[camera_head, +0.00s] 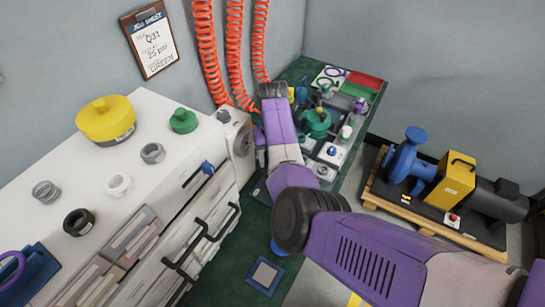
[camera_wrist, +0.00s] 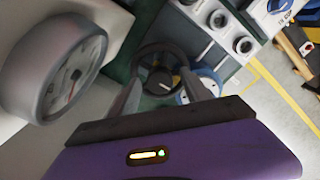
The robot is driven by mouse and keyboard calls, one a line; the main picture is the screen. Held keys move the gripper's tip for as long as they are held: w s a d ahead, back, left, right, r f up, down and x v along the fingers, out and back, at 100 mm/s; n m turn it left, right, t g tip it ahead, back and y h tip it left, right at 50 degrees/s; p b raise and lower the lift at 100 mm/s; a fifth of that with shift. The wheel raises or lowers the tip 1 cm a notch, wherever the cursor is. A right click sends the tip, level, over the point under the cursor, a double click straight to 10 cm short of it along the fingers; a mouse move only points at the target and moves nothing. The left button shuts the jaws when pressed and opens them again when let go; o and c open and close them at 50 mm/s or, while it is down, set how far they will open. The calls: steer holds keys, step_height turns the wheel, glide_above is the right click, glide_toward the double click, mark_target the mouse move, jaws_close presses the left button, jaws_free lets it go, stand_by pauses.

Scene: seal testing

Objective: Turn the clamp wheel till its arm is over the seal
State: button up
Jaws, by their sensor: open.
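A dark round handwheel, which looks like the clamp wheel (camera_wrist: 150,58), shows in the wrist view with a pale pointer-like mark near its lower side. My gripper (camera_wrist: 162,78) is open, with one finger at each side of the wheel's near part. I cannot tell whether the fingers touch it. In the head view my purple arm hides the wheel and most of the gripper. The clamp's arm and the seal under it cannot be made out in either view.
A round gauge (camera_wrist: 72,78) stands close left of my gripper; it also shows in the head view (camera_head: 243,141). Several loose rings lie on the white cabinet top (camera_head: 150,115). A green fixture (camera_head: 317,121) stands beyond my arm. A blue pump (camera_head: 408,160) sits on a pallet at right.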

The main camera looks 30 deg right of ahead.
steer(key=shift+r, duration=3.9)
